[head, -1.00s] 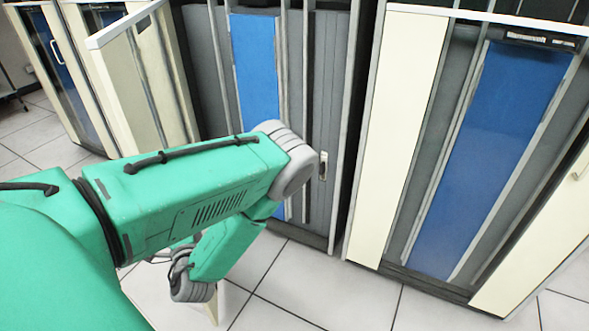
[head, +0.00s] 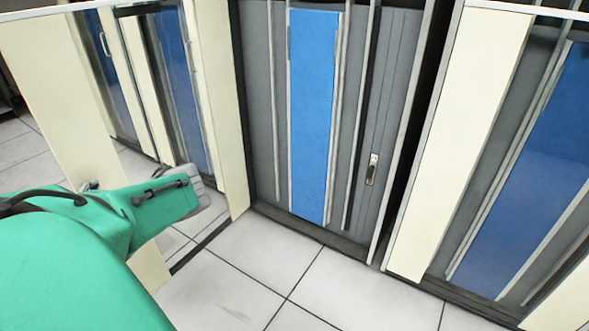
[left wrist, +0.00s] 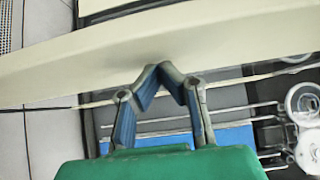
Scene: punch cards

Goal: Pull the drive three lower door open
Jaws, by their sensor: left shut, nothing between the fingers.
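A cream door panel (head: 50,75) stands swung out at the left of the head view, with a pale top edge. To its right is an open drive bay with a blue panel (head: 312,115) between grey panels. In the left wrist view my left gripper (left wrist: 161,68) is shut and empty, fingertips together at a cream panel (left wrist: 220,45). I cannot tell whether they touch it. My right gripper is not in view.
A second bay with a blue panel (head: 525,170) and a cream side strip (head: 455,140) stands at the right. A small metal latch (head: 372,168) is on the grey panel. The pale tiled floor (head: 250,265) in front of the middle bay is clear.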

